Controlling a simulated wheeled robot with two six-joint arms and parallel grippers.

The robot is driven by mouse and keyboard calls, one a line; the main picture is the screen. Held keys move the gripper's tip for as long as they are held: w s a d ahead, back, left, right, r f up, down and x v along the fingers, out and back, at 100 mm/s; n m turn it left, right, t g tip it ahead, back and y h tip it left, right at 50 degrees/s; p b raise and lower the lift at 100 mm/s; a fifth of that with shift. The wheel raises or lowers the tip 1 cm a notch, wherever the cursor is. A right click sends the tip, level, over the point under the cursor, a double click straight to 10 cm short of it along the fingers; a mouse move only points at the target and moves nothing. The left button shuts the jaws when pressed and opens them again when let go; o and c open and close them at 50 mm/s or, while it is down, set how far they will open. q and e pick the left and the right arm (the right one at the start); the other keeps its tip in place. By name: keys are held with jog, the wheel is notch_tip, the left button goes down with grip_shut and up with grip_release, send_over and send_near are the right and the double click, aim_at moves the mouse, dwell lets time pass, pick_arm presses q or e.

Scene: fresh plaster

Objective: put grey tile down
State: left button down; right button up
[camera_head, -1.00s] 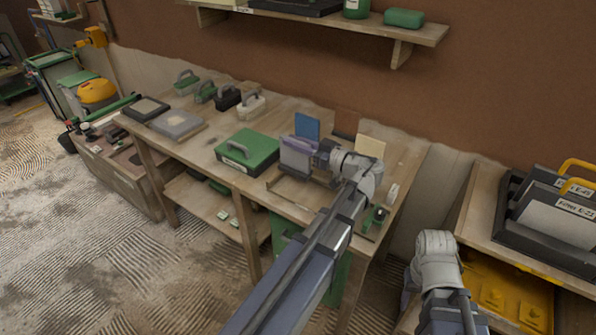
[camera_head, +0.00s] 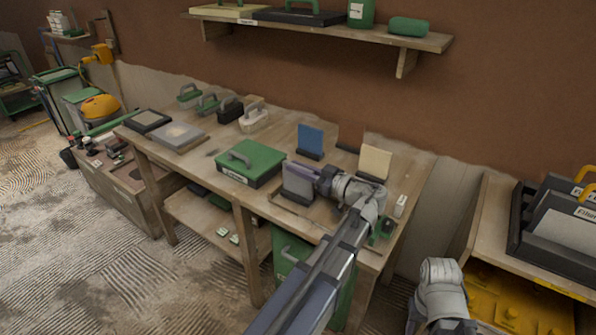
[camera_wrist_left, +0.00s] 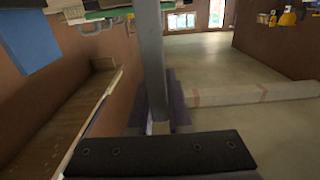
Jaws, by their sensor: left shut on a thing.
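The grey tile (camera_head: 297,184) is upright above or on the front of the workbench (camera_head: 213,149), right of the green case. My left gripper (camera_head: 308,172) is shut on its upper part, with purple fingers along it. In the left wrist view the tile (camera_wrist_left: 153,55) shows nearly edge-on as a grey upright strip between the purple fingers (camera_wrist_left: 155,118). I cannot tell whether its lower edge touches the bench. Of my right arm, only a wrist part shows at lower right; its gripper is out of view.
A blue tile (camera_head: 311,139) and a cream tile (camera_head: 375,162) stand upright behind the gripper. A green case (camera_head: 252,161) lies to the left. Several handled floats stand at the back. A wall shelf (camera_head: 330,30) hangs above. Bench between case and floats is clear.

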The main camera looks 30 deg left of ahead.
pick_arm(q)
jog(key=shift+f, duration=0.1)
jog(key=c, duration=1.3)
grip_release()
jog(key=shift+f, duration=0.15)
jog(key=o, duration=0.5)
jog(key=shift+c, duration=0.2)
jog(key=shift+r, duration=0.35)
jog(key=d, duration=0.7)
jog(key=shift+s+d, duration=0.25)
jog(key=shift+s, duration=0.05)
jog(key=shift+f, duration=0.1)
